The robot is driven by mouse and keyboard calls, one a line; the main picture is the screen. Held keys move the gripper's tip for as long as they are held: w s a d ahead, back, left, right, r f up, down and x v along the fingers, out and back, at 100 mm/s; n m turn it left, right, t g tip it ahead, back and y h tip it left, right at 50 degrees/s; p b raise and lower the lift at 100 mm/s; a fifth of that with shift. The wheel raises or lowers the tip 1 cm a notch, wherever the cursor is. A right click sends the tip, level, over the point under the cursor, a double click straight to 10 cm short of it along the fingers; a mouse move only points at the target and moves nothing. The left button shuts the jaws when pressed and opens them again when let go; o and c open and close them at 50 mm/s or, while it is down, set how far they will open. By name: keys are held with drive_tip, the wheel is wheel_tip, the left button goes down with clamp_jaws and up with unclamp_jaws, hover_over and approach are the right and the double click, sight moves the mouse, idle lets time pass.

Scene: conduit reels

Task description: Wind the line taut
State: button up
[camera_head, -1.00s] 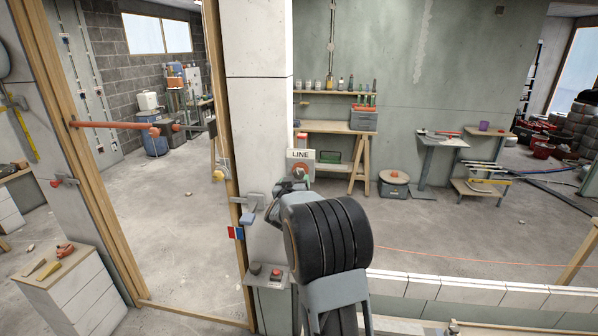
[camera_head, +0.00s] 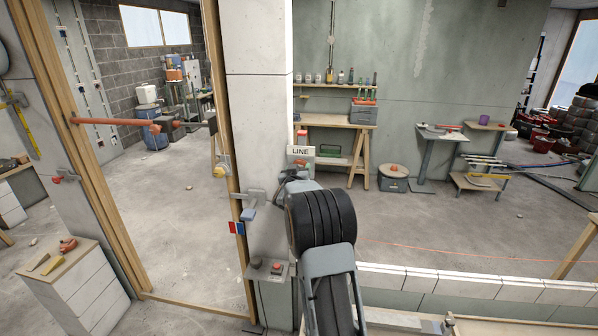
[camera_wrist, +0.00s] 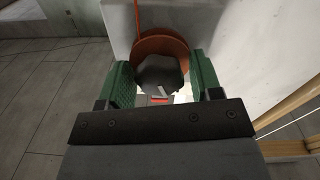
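The line reel (camera_wrist: 160,47) is an orange-brown round dish on a pale post. A dark faceted knob (camera_wrist: 158,75) stands out from its middle. In the head view the reel is mostly hidden behind my arm, below the white LINE sign (camera_head: 301,151). An orange line (camera_wrist: 137,20) runs up from the reel in the wrist view, and a thin orange line (camera_head: 450,257) crosses low on the right in the head view. My gripper (camera_wrist: 160,60) has its green fingers apart on either side of the knob, with a narrow gap visible at the right finger.
A shelf with two push buttons (camera_head: 268,267) juts from the post below my arm. A low block wall (camera_head: 480,286) runs right. A wooden door frame (camera_head: 226,130) stands left of the post.

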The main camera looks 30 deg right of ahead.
drive_tip(key=c, duration=0.7)
drive_tip(key=shift+m+b, duration=0.3)
drive_tip(key=shift+b, duration=0.1)
